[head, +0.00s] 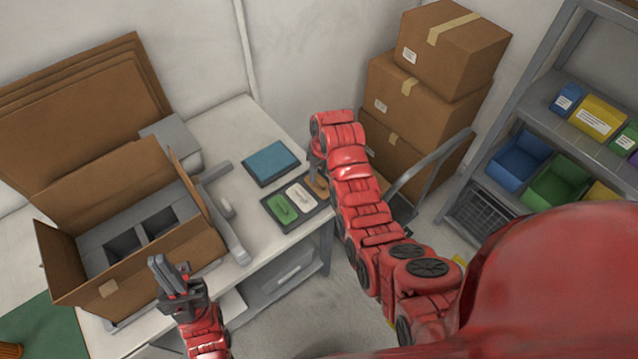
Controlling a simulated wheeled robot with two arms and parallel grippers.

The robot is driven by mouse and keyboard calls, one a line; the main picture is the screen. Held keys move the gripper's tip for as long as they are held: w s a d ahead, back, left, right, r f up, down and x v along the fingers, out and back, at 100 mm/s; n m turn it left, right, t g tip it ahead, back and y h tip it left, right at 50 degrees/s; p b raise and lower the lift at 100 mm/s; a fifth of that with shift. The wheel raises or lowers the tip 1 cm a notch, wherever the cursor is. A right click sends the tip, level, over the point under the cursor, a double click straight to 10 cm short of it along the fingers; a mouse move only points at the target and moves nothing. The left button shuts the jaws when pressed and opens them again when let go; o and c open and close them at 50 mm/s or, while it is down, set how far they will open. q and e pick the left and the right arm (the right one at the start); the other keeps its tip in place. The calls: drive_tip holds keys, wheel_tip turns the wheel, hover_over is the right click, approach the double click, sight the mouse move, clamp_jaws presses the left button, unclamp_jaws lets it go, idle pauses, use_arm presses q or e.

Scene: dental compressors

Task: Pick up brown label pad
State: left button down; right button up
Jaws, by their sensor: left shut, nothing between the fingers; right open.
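The brown label pad (319,187) lies in the right-hand slot of a dark tray (291,230) on the white table. It is partly covered by my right arm. A white pad (301,197) and a green pad (282,209) lie beside it in the tray. My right gripper (318,172) points down just above or at the brown pad; its fingers are mostly hidden, and I cannot tell whether they touch the pad. My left gripper (161,264) is shut and empty, in front of the open cardboard box.
An open cardboard box (185,244) with grey inserts stands on the left of the table (222,117). Stacked cartons (420,95) and a hand truck (435,160) stand right of the table, with bin shelves (560,130) further right.

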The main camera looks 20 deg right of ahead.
sight(319, 180)
drive_tip(key=f, duration=0.1)
drive_tip(key=f+p, duration=0.1)
drive_tip(key=shift+w+d+f+p, duration=0.15)
drive_tip(key=shift+d+f+p, duration=0.05)
drive_tip(key=shift+f+p, duration=0.15)
drive_tip(key=shift+w+f, duration=0.2)
drive_tip(key=shift+f, duration=0.6)
clamp_jaws()
